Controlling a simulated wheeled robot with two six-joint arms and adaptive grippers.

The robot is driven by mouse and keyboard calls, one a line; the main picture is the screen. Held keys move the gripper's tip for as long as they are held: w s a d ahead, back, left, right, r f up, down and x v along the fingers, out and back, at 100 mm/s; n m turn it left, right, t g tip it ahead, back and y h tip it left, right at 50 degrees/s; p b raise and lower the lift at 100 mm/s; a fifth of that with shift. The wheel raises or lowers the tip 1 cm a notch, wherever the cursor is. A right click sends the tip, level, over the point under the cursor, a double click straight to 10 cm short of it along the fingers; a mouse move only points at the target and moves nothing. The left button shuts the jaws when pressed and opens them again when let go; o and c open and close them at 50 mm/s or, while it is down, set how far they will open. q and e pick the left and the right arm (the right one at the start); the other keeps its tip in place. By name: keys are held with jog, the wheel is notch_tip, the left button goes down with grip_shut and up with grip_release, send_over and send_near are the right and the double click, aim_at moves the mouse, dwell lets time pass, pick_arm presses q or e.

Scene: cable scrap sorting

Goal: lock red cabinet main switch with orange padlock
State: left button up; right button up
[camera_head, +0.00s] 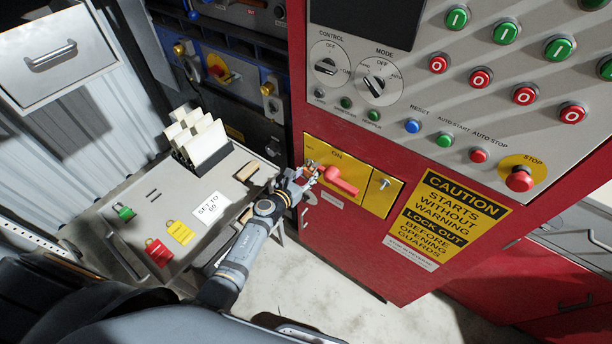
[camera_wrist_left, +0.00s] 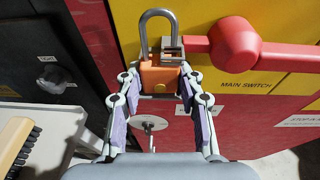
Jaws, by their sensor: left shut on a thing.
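The orange padlock (camera_wrist_left: 160,76) is in my left gripper (camera_wrist_left: 157,95), shut on its body from both sides. Its metal shackle (camera_wrist_left: 145,35) points up in front of the yellow panel. The shackle's right leg is at a small metal bracket (camera_wrist_left: 173,48) beside the red main switch handle (camera_wrist_left: 236,45); I cannot tell whether it passes through. In the head view my left gripper (camera_head: 308,174) is at the left end of the red handle (camera_head: 342,182), on the yellow plate (camera_head: 379,193) of the red cabinet (camera_head: 345,255). The handle lies roughly sideways. My right gripper is not in view.
A red stop button (camera_head: 519,179) sits on the control panel. Floor below the cabinet is clear.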

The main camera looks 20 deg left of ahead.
pick_arm(q)
jog(key=shift+r, duration=0.1)
jog(key=o, duration=1.1)
jog(key=shift+c, duration=0.2)
jog(key=v, duration=1.2)
